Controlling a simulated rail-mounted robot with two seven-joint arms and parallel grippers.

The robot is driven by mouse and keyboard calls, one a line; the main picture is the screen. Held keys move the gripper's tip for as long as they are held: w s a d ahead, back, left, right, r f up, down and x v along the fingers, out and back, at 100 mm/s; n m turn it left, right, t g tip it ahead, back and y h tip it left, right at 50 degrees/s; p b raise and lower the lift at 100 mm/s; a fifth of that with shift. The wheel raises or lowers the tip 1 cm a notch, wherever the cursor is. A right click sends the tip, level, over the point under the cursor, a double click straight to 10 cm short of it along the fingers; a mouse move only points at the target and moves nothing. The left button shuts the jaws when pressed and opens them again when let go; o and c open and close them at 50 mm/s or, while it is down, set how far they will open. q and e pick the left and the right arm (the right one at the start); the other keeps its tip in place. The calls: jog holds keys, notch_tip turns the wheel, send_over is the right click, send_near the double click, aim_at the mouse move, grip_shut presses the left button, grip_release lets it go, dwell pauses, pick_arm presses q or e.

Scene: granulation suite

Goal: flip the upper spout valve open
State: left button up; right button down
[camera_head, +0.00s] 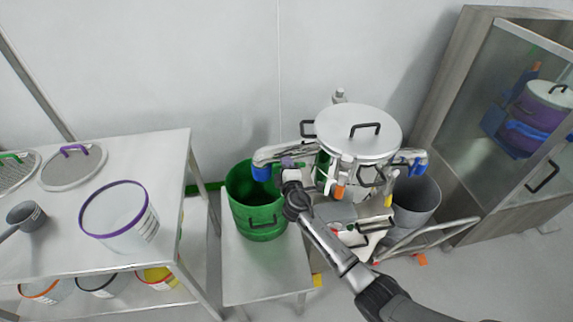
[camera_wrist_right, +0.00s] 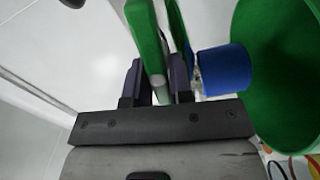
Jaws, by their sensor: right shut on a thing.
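My right gripper (camera_head: 287,165) is at the left spout of the lidded machine (camera_head: 357,132), just above the green bucket (camera_head: 258,222). In the right wrist view, its two dark fingers (camera_wrist_right: 157,82) are shut on a green lever (camera_wrist_right: 147,40), which I take to be the valve handle. The spout's blue end (camera_wrist_right: 225,70) is just right of the fingers and points into the bucket. The blue end also shows in the head view (camera_head: 262,172). The gripper and arm partly hide the spout in the head view, and the valve's inside is hidden. My left gripper is out of view.
The green bucket stands on a small steel table (camera_head: 262,278). A grey bin (camera_head: 416,203) stands under the machine's right blue-ended spout (camera_head: 418,163). A steel bench (camera_head: 165,165) with a purple-rimmed tub (camera_head: 122,222) is at the left. A glass-fronted cabinet (camera_head: 452,95) is at the right.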

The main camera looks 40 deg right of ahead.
jog(key=shift+n, duration=0.6)
jog(key=c, duration=1.1)
grip_release()
jog(key=shift+s, duration=0.1)
jog(key=shift+p+v, duration=1.25)
jog(key=shift+v, duration=5.6)
jog(key=shift+f, duration=0.1)
